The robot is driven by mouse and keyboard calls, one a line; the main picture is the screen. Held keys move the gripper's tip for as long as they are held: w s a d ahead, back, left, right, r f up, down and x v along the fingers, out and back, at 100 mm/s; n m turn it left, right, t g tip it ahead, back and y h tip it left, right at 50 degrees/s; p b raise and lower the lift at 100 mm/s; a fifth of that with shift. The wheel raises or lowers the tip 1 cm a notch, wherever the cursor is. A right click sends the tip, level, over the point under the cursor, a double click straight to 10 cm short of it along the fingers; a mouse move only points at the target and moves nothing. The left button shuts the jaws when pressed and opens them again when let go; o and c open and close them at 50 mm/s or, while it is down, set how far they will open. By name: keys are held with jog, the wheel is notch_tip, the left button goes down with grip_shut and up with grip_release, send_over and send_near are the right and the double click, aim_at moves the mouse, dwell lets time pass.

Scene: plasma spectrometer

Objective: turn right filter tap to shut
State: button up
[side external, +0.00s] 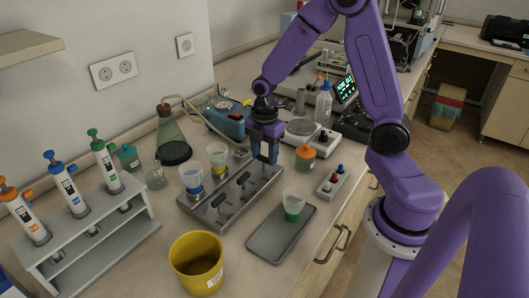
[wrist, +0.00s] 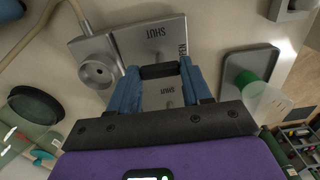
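The grey metal filter manifold (side external: 212,213) stands on the bench with a row of black tap handles. My gripper (side external: 266,157) points down over its far right end, at the right filter tap. In the wrist view, my blue fingers (wrist: 160,72) stand apart, one at each end of a dark bar, which looks like the right tap handle (wrist: 160,71). I cannot tell whether they press on it. SHUT marks show above and below the bar, with an OPEN mark near the upper one. In the side view my fingers hide this tap.
Blue-based (side external: 191,179) and yellow-based (side external: 217,157) cups sit on the manifold; its right seat (wrist: 97,72) looks empty. A green-based cup (side external: 293,203) stands on a grey tray (side external: 262,250). An orange-lidded jar (side external: 305,157) and blue pump (side external: 226,122) are near my gripper.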

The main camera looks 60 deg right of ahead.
aim_at(264, 157)
jog(key=shift+m, duration=0.4)
jog(key=m, duration=0.3)
jog(key=shift+m, duration=0.4)
jog(key=m, duration=0.4)
jog(key=shift+m, duration=0.3)
jog(key=m, duration=0.8)
jog(key=shift+m, duration=0.3)
jog(key=o, duration=1.1)
jog(key=shift+c, duration=0.2)
notch_tip(264, 157, up, 18)
jog(key=shift+f, duration=0.2)
